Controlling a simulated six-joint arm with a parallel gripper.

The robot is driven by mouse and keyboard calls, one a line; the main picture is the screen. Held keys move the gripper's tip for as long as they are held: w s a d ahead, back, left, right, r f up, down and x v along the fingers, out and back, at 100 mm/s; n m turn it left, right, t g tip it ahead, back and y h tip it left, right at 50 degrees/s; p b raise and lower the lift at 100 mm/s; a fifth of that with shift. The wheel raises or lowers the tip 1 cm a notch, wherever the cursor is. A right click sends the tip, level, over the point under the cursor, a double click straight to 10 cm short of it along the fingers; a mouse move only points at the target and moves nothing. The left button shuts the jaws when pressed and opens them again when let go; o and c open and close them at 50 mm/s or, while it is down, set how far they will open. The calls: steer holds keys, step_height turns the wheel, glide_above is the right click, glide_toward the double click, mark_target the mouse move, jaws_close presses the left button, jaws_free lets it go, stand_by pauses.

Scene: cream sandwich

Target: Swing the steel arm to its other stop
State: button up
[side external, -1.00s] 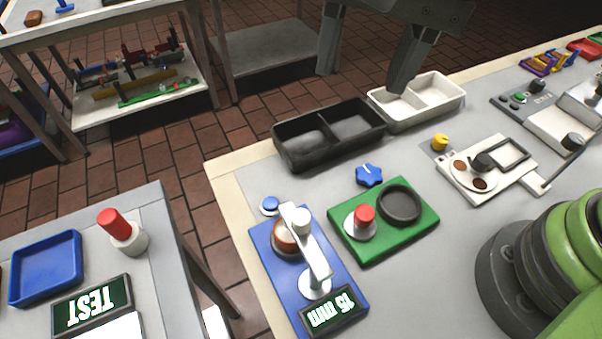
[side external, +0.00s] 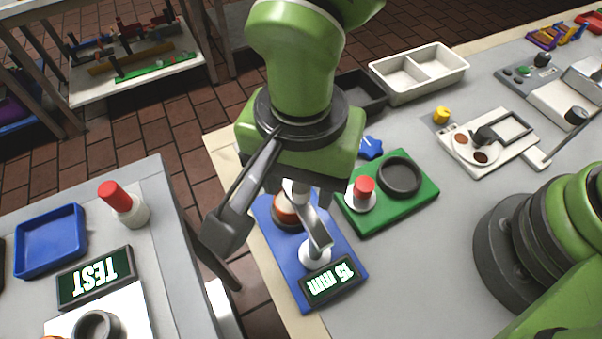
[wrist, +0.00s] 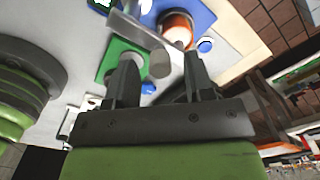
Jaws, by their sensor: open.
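The steel arm (side external: 318,230) runs from its round pivot on the blue base (side external: 290,287) toward the orange-brown round piece (side external: 284,208) in its dark ring. Its far end is partly hidden behind my gripper in the side view. In the wrist view, the orange-brown piece (wrist: 177,28) lies beyond the fingers. A grey cylinder, seemingly the arm's knob (wrist: 160,63), shows between the two fingers of my gripper (wrist: 160,58). My gripper is open and low over the blue base. I cannot tell whether either finger touches the knob.
The green plate (side external: 415,210) with a red-topped knob (side external: 364,187) and black ring stands close to the right. A blue star knob (side external: 371,147) lies behind it. Black (side external: 362,90) and white (side external: 420,73) trays stand farther back. A "15 mm" display (side external: 330,282) sits in front.

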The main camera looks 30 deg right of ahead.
steer(key=shift+f, duration=0.25)
steer(key=shift+c, duration=0.2)
jaws_close()
